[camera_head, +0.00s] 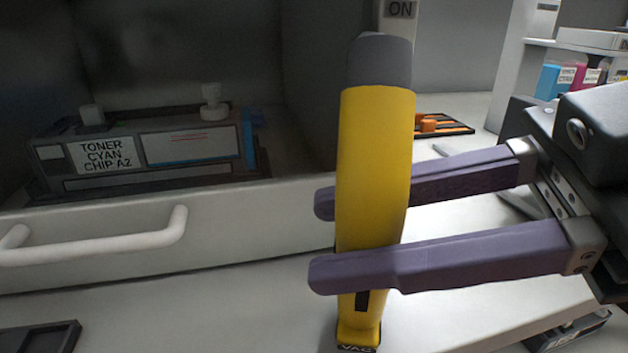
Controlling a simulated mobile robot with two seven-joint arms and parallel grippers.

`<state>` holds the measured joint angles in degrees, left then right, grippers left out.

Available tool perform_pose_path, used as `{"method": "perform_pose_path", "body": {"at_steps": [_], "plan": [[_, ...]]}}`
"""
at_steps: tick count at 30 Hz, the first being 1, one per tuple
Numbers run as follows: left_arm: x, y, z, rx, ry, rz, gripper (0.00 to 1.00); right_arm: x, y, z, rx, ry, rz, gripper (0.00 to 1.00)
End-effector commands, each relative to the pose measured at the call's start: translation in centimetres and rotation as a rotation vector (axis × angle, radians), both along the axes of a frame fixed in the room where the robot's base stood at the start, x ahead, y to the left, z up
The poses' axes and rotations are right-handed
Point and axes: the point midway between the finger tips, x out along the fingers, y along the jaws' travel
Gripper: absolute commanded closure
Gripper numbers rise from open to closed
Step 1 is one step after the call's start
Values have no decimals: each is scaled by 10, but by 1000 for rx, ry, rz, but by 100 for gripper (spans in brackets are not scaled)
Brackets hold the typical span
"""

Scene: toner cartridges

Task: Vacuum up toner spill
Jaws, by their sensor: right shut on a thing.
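A yellow handheld vacuum (375,165) with a grey top end stands nearly upright at the centre of the head view. Its lower end is marked "VAC". My right gripper (325,240) reaches in from the right, its two purple fingers closed around the vacuum's body. A toner cartridge (165,150) labelled "TONER CYAN CHIP A2" sits behind the white front panel at the left. I cannot make out any spilled toner. My left gripper is not in view.
A white panel with a handle (110,243) fronts the cartridge. A dark tray (40,338) lies at the lower left. An orange-and-black item (440,126) lies behind my right gripper. Coloured boxes (575,80) stand on a shelf at the upper right. White surface between is clear.

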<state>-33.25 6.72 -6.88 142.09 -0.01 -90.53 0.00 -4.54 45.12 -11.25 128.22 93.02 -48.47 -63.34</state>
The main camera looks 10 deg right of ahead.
Motion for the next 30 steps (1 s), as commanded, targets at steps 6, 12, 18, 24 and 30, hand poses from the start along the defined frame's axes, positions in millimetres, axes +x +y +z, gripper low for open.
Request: {"method": "perform_pose_path", "body": {"at_steps": [6, 12, 18, 24, 30], "plan": [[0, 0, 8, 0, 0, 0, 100, 0, 0, 10, 1, -1, 1, 100], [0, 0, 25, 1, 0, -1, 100, 0, 0, 33, 0, -3, 0, 100], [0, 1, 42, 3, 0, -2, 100, 0, 0, 55, -1, -3, 0, 100], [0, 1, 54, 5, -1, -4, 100, 0, 0, 72, 1, -1, 1, 100], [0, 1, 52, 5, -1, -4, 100, 0, 0, 70, 1, 0, 0, 100]]}}
